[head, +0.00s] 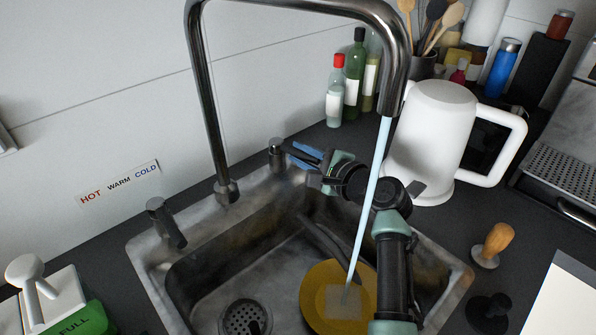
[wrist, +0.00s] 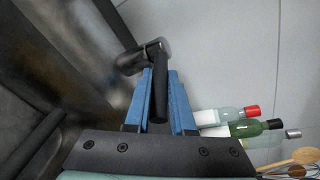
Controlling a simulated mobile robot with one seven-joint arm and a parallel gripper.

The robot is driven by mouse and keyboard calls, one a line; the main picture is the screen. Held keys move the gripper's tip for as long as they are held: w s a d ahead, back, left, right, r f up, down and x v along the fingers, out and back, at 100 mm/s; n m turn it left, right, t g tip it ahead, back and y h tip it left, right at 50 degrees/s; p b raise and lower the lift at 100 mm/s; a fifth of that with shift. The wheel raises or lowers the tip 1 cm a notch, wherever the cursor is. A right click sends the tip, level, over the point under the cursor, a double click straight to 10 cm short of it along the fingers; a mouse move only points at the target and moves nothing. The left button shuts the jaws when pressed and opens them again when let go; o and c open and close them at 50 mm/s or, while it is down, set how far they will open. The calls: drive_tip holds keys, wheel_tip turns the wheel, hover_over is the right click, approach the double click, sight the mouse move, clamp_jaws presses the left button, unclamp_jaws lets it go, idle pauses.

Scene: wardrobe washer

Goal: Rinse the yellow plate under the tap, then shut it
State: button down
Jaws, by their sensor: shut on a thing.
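The yellow plate (head: 312,289) lies in the sink basin (head: 200,290), partly hidden by my arm. A stream of water (head: 369,205) runs from the spout of the tall metal tap (head: 396,75) onto it. A pale patch shows on the plate where the water lands. My gripper (head: 302,154) is at the right tap handle (head: 276,152) behind the basin. In the wrist view its blue fingers (wrist: 169,98) are shut on the dark lever of that handle (wrist: 159,85). The left tap handle (head: 166,222) stands apart from my gripper.
A HOT WARM COLD label (head: 120,183) is on the wall. Bottles (head: 354,75) and a large white jug (head: 432,135) stand behind and right of the basin. A wooden-handled tool (head: 493,245) is at right. A white dispenser (head: 50,295) is at lower left.

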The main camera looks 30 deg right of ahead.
drive_tip(key=shift+w+d+f+n+g+y+b, duration=0.15)
drive_tip(key=shift+d+n+g+y+b, duration=0.1)
drive_tip(key=shift+n+y+b, duration=0.5)
drive_tip(key=shift+w+d+r+n+g+y+b, duration=0.1)
drive_tip(key=shift+w+d+n+g+y+b, duration=0.25)
drive_tip(key=shift+y+b, duration=0.65)
drive_tip(key=shift+d+f+n+y+b, duration=0.1)
drive_tip(key=shift+d+n+y+b, duration=0.1)
drive_tip(key=shift+n+y+b, duration=0.7)
drive_tip(key=shift+b, duration=0.3)
drive_tip(key=c, duration=0.8)
unclamp_jaws()
drive_tip(key=shift+o, duration=0.2)
drive_tip(key=v, duration=0.6)
drive_tip(key=p+v, duration=0.1)
drive_tip(key=v, duration=0.4)
drive_tip(key=shift+s+d+r+p, duration=0.15)
drive_tip(key=shift+s+r+p, duration=0.1)
drive_tip(key=shift+r+p, duration=0.05)
drive_tip(key=shift+s+d+r, duration=0.1)
drive_tip(key=shift+s+d, duration=0.1)
drive_tip(key=shift+s, duration=0.4)
